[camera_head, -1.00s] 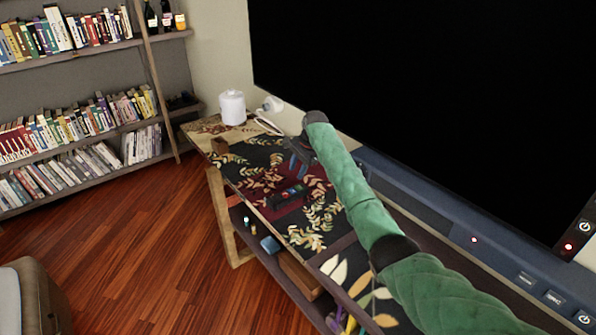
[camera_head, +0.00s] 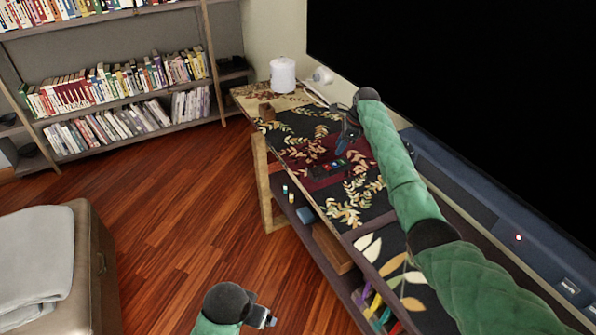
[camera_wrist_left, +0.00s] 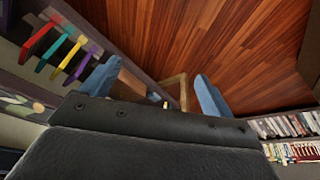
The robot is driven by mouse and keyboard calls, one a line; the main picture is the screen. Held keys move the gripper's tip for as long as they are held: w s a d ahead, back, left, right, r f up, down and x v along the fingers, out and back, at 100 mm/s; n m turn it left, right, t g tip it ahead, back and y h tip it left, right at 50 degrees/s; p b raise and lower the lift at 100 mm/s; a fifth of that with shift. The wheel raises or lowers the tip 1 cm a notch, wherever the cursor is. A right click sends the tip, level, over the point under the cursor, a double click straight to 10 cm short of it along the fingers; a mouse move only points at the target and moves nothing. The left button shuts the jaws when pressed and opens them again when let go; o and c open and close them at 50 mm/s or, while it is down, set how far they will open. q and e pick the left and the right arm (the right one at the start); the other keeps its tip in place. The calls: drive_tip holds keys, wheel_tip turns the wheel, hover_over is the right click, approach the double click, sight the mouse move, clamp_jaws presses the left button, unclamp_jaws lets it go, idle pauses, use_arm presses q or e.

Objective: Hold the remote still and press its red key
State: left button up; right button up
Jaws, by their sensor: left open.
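The remote (camera_head: 333,167) is a small dark bar with coloured keys, lying on the patterned top of the low console; its red key is too small to make out. My right gripper (camera_head: 346,140) is above the console, just behind the remote in the head view and apparently not holding it; its jaw opening is unclear. My left gripper (camera_head: 268,316) is low over the wooden floor in front of the console, away from the remote. The left wrist view shows its two blue fingers (camera_wrist_left: 157,90) wide apart with nothing between them.
A large black screen (camera_head: 470,90) stands behind. A bookshelf (camera_head: 130,125) and a padded seat (camera_head: 92,250) are at left.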

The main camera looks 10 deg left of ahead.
use_arm(q)
drive_tip(key=w+a+r+m+t+y, duration=0.2)
drive_tip(key=w+r+t, duration=0.5)
drive_tip(key=w, duration=1)
drive_tip(key=w+a+r+m+t+y, duration=0.1)
drive_tip(key=w+r+t, duration=0.2)
drive_tip(key=w+r, duration=1.2)
drive_tip(key=w+a+r+m+t+y, duration=0.2)
drive_tip(key=w+r+t, duration=0.35)
drive_tip(key=w, duration=1.45)
drive_tip(key=m+g+h, duration=0.4)
drive_tip(key=g+h, duration=0.7)
drive_tip(key=h, duration=0.4)
approach(309, 172)
drive_tip(key=x, duration=0.3)
drive_tip(key=shift+n, duration=0.3)
drive_tip(key=shift+x, duration=4.1)
